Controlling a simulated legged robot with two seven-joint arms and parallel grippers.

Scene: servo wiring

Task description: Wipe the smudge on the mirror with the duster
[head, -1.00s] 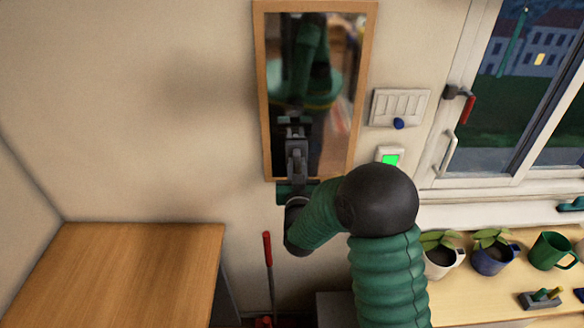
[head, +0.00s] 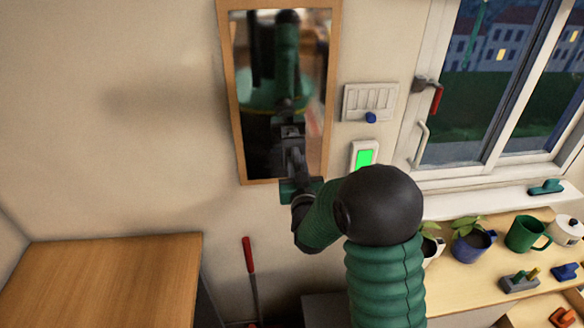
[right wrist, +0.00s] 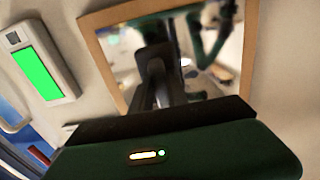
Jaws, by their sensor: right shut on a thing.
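The wood-framed mirror (head: 238,110) hangs on the wall, tilted in the picture; it also shows in the right wrist view (right wrist: 101,55). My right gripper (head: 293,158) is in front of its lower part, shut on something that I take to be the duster. The duster itself cannot be made out behind the gripper and among the dark reflections. I cannot tell whether it touches the glass. No smudge can be told apart from the reflections of my own arm and body. My left gripper is not in view.
A switch panel (head: 369,102) and a green-lit switch (head: 364,157) are right of the mirror, with a window (head: 470,110) beyond. Potted plants and a green mug (head: 524,234) stand on the right counter. A wooden top (head: 100,285) is at lower left. The left wall is bare.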

